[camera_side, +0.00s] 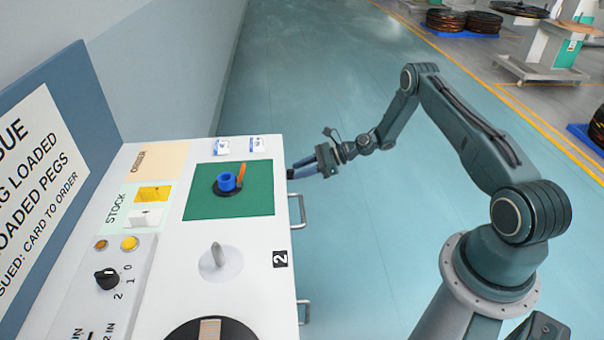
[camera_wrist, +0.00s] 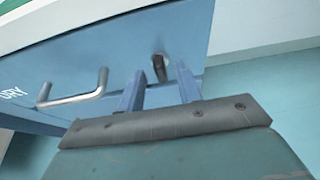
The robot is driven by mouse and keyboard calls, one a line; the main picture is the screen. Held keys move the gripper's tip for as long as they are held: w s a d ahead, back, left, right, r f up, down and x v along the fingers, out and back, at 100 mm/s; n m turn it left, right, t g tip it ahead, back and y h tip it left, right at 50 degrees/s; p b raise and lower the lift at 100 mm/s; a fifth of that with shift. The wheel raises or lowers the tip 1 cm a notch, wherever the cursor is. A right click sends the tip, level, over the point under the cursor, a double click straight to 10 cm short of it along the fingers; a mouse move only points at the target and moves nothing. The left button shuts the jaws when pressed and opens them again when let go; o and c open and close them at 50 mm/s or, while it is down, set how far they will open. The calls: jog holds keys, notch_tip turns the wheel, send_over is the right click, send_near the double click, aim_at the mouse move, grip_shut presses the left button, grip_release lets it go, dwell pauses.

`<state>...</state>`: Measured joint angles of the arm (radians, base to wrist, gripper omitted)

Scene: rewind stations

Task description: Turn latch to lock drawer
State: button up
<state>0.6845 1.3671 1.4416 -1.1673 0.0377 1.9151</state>
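The latch (camera_wrist: 160,67) is a small grey metal lever on the blue cabinet front in the wrist view. It hangs nearly upright, slightly tilted. The drawer front (camera_wrist: 125,50) is blue, with a metal bar handle (camera_wrist: 75,93) left of the latch; it looks flush. My gripper (camera_wrist: 158,82) is open, its two blue fingers apart, pointing at the front with the latch showing between their tips. Whether they touch it I cannot tell. In the side view my gripper (camera_side: 291,174) is at the counter's far right edge; the latch is hidden there.
The white counter (camera_side: 265,215) carries a green mat (camera_side: 205,205) with a blue spool (camera_side: 227,182) and an orange-handled tool (camera_side: 238,180). A round plate with a grey lever (camera_side: 217,256) stands nearer. More handles (camera_side: 298,210) jut from the front. The floor alongside is clear.

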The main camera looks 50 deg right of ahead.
aim_at(289, 174)
jog(key=shift+x, duration=1.05)
grip_shut()
